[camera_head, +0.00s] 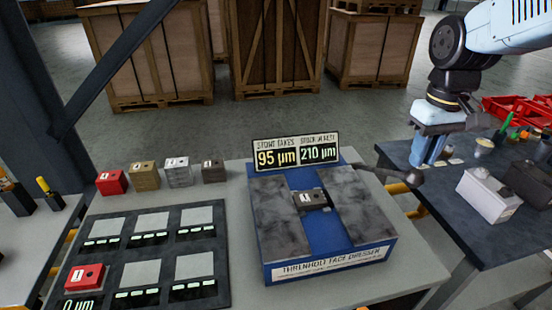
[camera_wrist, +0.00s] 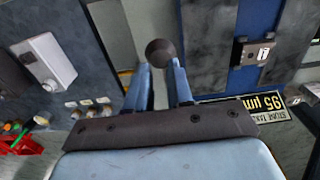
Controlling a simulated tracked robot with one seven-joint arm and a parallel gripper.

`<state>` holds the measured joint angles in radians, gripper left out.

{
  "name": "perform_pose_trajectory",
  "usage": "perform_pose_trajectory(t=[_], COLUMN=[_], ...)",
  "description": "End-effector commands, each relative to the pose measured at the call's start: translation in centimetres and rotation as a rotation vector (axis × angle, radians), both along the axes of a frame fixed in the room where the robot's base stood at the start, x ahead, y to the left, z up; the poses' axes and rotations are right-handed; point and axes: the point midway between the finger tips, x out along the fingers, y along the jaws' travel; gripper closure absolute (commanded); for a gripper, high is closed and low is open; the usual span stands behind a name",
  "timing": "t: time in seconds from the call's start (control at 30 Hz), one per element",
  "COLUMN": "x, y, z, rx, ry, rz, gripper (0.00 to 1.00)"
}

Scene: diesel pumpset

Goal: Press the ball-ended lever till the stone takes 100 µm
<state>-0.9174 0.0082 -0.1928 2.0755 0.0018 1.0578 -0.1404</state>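The face dresser (camera_head: 325,225) has a blue body, two grey stone slabs and a small grey block (camera_head: 312,198) marked 1 between them. Its display (camera_head: 296,152) reads 95 µm under "stone takes" and 210 µm beside it. The dark lever (camera_head: 383,172) sticks out to the right and ends in a ball (camera_head: 413,177); the ball (camera_wrist: 160,52) shows large in the wrist view. My gripper (camera_head: 424,163) points down by the lever's end. Its two blue fingers (camera_wrist: 158,68) are apart, with the ball just past the tips; contact is unclear.
Red, brass, silver and dark blocks (camera_head: 162,175) stand at the table's back. A tray (camera_head: 143,215) at left holds a red block (camera_head: 84,278) over a 0 µm readout. The right table carries a white box (camera_head: 488,195) and red bins (camera_head: 515,108). Wooden crates stand behind.

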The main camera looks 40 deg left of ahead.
Motion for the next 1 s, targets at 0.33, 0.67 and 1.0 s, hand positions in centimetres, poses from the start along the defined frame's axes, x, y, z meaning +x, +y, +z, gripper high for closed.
perform_pose_trajectory(t=[0.33, 0.67, 1.0], x=[0.0, 0.0, -0.1], y=[0.0, 0.0, -0.1], z=[-1.2, -2.8, -4.0], rx=[-0.001, -0.001, 0.0], ry=[0.001, 0.001, 0.0], rz=[-0.001, 0.0, -0.001], gripper=[0.79, 0.79, 0.79])
